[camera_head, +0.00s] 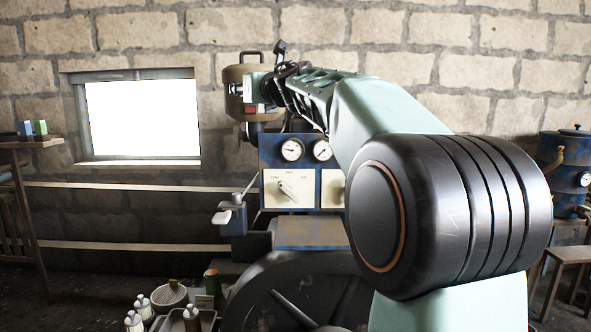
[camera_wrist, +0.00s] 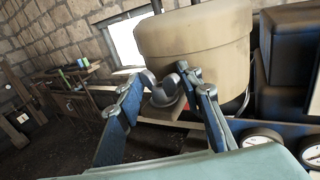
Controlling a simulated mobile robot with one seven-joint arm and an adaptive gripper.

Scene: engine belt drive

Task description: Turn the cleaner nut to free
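The air cleaner is a tan canister with a handle on top (camera_head: 240,74), standing above the engine's gauge panel in the head view. In the wrist view, its wide tan body (camera_wrist: 195,45) fills the top middle. A rounded grey piece, apparently the cleaner nut (camera_wrist: 163,95), shows beneath the canister. My gripper (camera_wrist: 167,79) has its two blue fingers on either side of this grey piece, with the tips close to it. Whether the fingers press on it cannot be told. In the head view, my arm's end is beside the canister, and the fingers and nut cannot be made out.
The blue gauge panel (camera_head: 290,150) with a white dial plate stands below my arm. A large dark wheel (camera_head: 300,290) is in front. Bottles (camera_head: 143,305) stand at the lower left. A blue tank (camera_head: 568,165) stands at right, and a shelf (camera_head: 30,143) at left.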

